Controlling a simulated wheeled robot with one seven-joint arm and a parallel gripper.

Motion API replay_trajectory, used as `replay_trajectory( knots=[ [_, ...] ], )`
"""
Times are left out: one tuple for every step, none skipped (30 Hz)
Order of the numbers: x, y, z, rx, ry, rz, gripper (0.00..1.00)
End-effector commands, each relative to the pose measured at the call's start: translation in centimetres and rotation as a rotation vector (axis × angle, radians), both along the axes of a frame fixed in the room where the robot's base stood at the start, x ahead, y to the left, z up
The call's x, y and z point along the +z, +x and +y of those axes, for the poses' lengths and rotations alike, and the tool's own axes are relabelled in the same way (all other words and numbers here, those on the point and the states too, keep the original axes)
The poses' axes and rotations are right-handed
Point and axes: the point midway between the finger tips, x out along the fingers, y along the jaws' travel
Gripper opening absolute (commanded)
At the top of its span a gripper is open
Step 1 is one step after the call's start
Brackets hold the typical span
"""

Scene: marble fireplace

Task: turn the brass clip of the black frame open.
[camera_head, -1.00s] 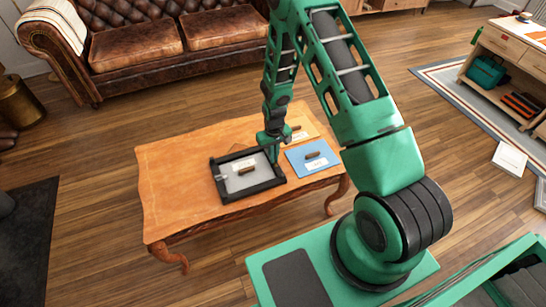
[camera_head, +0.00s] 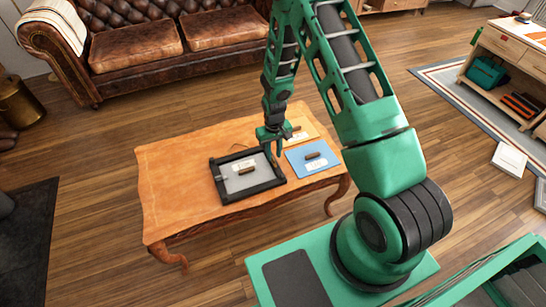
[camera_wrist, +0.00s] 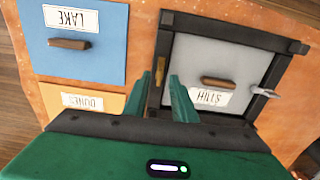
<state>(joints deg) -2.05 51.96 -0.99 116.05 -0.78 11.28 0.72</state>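The black frame (camera_head: 247,194) lies flat on the wooden table around a grey panel (camera_head: 236,183) labelled HILLS. It also shows in the wrist view (camera_wrist: 238,30). The small brass clip (camera_wrist: 160,70) sits on the frame's side bar nearest the blue panel, at the panel's edge. A silver clip (camera_wrist: 263,92) is on the opposite bar. My gripper (camera_wrist: 160,76) is open, its two green fingers apart, with the brass clip seen between the tips. I cannot tell whether they touch it. In the head view my gripper (camera_head: 273,152) is over that side of the frame.
A blue LAKE panel (camera_head: 314,152) and a yellow-orange DUNES panel (camera_head: 303,128), each with a wooden handle, lie beside the frame. The left part of the table (camera_head: 170,185) is bare. A leather sofa (camera_head: 136,53) stands behind.

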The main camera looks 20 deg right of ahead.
Motion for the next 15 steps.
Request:
replay_trajectory(
  knots=[
    [1.0,0.1,0.0,0.000,0.000,-0.003,0.24],
    [1.6,0.1,0.0,0.000,0.000,-0.003,0.24],
    [2.3,0.1,0.0,0.000,0.000,-0.004,0.24],
    [2.9,0.1,0.0,0.000,0.000,-0.003,0.24],
    [3.4,0.1,0.0,0.000,0.000,-0.003,0.24],
    [4.1,0.2,0.0,0.000,0.000,-0.004,0.24],
    [4.6,0.1,0.0,0.000,0.000,-0.002,0.24],
    [5.1,0.1,0.0,0.000,0.000,-0.002,0.24],
    [5.7,0.1,0.0,0.000,0.000,-0.003,0.24],
    [6.0,0.1,0.0,0.000,0.000,-0.002,0.24],
    [6.4,0.1,0.0,0.000,0.000,-0.001,0.24],
    [6.9,0.1,0.0,0.000,0.000,-0.001,0.24],
    [7.1,0.1,0.0,0.000,0.000,-0.001,0.24],
    [7.4,0.1,0.0,0.000,0.000,-0.001,0.24],
    [7.7,0.1,0.0,0.000,0.000,0.000,0.24]
  ],
)
